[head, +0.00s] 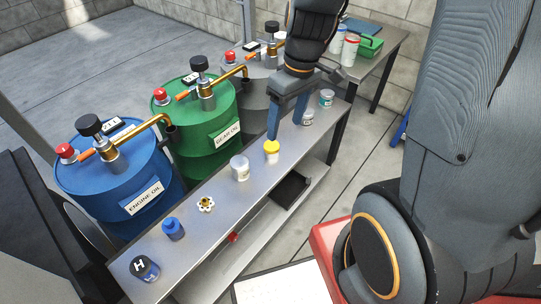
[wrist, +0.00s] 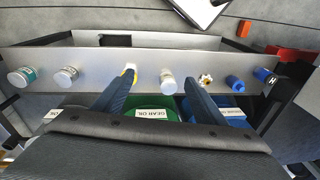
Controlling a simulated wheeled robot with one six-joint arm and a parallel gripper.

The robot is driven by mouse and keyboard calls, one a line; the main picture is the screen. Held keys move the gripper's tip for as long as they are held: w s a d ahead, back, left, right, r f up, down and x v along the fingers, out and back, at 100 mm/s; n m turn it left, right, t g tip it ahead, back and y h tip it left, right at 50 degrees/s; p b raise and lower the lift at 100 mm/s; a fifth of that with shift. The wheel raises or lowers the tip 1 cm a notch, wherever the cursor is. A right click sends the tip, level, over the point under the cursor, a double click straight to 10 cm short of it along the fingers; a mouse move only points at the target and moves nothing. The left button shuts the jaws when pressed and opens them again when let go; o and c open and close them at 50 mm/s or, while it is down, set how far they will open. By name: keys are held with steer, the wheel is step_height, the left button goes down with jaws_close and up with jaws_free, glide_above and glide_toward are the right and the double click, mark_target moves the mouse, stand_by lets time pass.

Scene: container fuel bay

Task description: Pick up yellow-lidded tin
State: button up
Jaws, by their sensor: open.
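The yellow-lidded tin (head: 271,152) stands upright on the metal bench (head: 221,180), a little right of the middle of its row. My gripper (head: 285,131) is open and empty, pointing down above and just behind the tin in the head view. In the wrist view my gripper (wrist: 158,76) spreads its two fingers wide. The yellow-lidded tin (wrist: 130,72) shows there at the tip of the left finger, partly hidden by it, not centred between the fingers. I cannot tell whether finger and tin touch.
A white-grey tin (head: 239,168) stands left of the yellow-lidded one; a grey tin (head: 308,118) and a teal-labelled tin (head: 326,98) stand right. A brass-centred knob (head: 205,203) and blue containers (head: 173,229) are further left. Blue (head: 120,180) and green (head: 205,130) drums stand behind.

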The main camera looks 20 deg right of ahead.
mark_target(272, 146)
steer(key=w+f+n+b, duration=0.2)
steer(key=w+f+b, duration=0.1)
steer(key=w+f, duration=0.1)
steer(key=w+d+f+n+y+b, duration=0.1)
steer(key=w+f+n+b, duration=0.2)
steer(key=f, duration=0.4)
steer(key=w+d+f+n+b, duration=0.1)
steer(key=w+f+n+b, duration=0.1)
steer(key=w+f, duration=0.4)
steer(key=shift+w+f+n+t+b, duration=0.15)
steer(key=shift+n+t+b, duration=0.2)
steer(key=shift+b, duration=0.55)
steer(key=shift+b+x, duration=0.65)
steer(key=shift+x, duration=3.35)
steer(key=shift+d, duration=0.1)
steer(key=shift+c, duration=0.2)
steer(key=c, duration=1.2)
steer(key=shift+o, duration=0.2)
